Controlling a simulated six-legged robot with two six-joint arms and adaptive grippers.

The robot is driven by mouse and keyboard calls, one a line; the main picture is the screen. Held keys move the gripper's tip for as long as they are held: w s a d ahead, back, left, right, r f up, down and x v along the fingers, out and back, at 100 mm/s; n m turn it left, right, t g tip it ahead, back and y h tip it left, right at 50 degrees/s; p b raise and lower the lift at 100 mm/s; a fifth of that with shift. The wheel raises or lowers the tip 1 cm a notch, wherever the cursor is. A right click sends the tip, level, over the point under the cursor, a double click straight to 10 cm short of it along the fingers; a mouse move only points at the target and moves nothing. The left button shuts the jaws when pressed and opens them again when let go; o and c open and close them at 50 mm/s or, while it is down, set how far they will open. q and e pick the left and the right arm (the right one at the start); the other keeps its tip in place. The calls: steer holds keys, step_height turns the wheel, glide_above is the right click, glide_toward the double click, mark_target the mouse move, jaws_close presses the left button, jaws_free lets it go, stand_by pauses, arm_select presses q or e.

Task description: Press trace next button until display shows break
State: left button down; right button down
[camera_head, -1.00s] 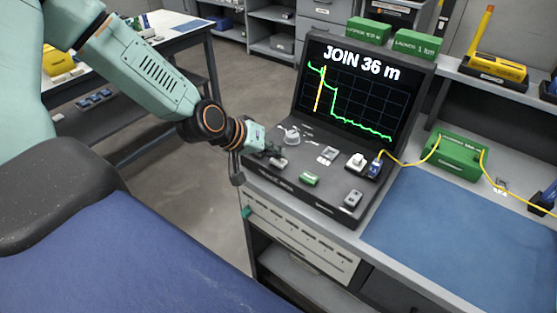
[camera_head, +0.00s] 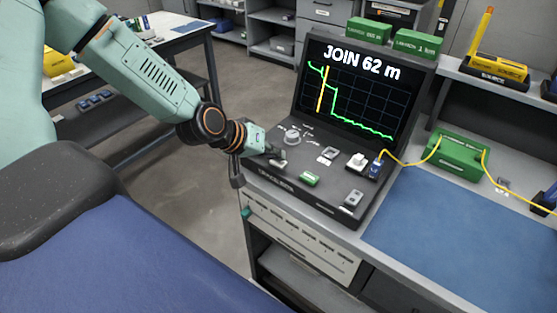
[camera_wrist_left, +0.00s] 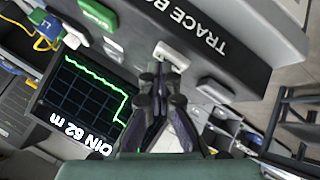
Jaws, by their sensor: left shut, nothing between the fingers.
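The dark trace box (camera_head: 330,207) stands on the bench with its screen (camera_head: 356,95) raised. The screen reads "JOIN 62 m" over a green trace with a yellow marker line at the left. In the left wrist view the screen (camera_wrist_left: 85,95) is tilted and partly cut off by my gripper. My left gripper (camera_head: 277,158) is shut and empty at the left front of the box's panel. In the left wrist view its fingertips (camera_wrist_left: 160,75) are right at a pale button (camera_wrist_left: 172,54); I cannot tell whether they touch it. The button's label is not readable.
A yellow fibre (camera_head: 408,164) runs from a blue connector (camera_head: 376,165) to a green box (camera_head: 459,154). A blue mat (camera_head: 455,235) lies bare at the right.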

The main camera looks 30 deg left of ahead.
mark_target(275, 162)
arm_select(q)
steer(key=shift+r, duration=0.1)
stand_by(0.3)
steer(key=shift+r+p, duration=0.75)
steer(key=shift+p, duration=0.1)
step_height(275, 162, up, 5)
steer(key=p, duration=0.5)
steer(key=shift+r, duration=0.1)
stand_by(0.5)
